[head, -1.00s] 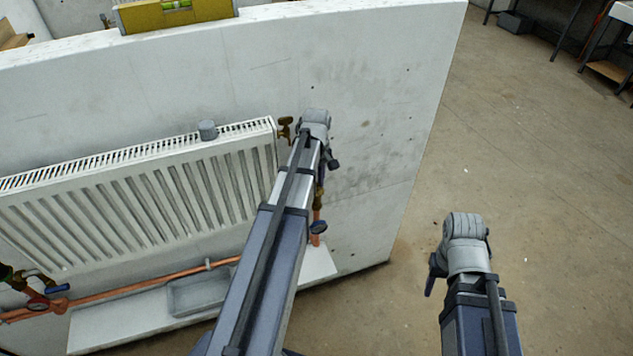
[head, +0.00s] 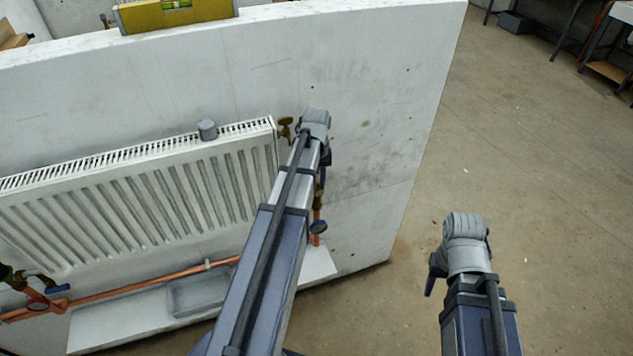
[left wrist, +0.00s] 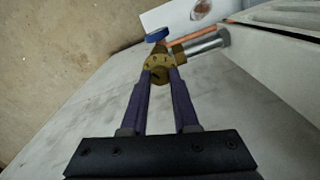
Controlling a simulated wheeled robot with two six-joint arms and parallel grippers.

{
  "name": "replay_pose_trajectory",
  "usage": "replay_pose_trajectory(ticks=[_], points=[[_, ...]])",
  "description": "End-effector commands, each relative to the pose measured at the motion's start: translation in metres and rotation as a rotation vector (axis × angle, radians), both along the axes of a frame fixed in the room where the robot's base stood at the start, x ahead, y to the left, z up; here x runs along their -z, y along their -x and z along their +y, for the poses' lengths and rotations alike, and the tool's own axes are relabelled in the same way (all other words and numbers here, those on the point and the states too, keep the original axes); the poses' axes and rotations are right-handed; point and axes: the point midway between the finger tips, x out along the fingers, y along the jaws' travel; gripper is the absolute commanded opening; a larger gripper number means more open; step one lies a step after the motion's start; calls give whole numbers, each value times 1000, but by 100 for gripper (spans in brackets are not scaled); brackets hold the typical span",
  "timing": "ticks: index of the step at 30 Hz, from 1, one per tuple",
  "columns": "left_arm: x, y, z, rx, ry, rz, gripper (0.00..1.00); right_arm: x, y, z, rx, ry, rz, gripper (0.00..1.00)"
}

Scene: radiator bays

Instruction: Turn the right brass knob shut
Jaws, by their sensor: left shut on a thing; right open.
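The brass knob (left wrist: 159,74) sits at the radiator's right end, on a brass valve. In the left wrist view my left gripper (left wrist: 160,84) is shut on it, one dark finger on each side. In the head view my left arm and wrist hide most of this knob and the gripper's fingers. Some brass (head: 318,197) shows just below the wrist. My right gripper (head: 433,277) hangs over the floor to the right, open and away from the wall.
The white radiator (head: 130,205) hangs on the pale wall panel (head: 390,110). A brass fitting (head: 286,128) is at its top right corner. A blue handle (left wrist: 157,35) sits close by the knob. Copper pipe (head: 150,285) runs below. A yellow level (head: 178,13) rests on top.

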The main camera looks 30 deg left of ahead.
Motion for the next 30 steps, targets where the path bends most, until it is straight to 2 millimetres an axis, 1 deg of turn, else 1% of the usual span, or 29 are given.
replay_pose_trajectory(ticks=[6,15,21,30], points=[[0,0,0,190,0,0,0,0,0,0,0,0,0,50],[0,0,0,390,0,0,0,0,0,0,0,0,0,50],[0,0,0,469,0,0,0,0,0,0,0,0,0,50],[0,0,0,512,0,0,0,0,0,0,0,0,0,50]])
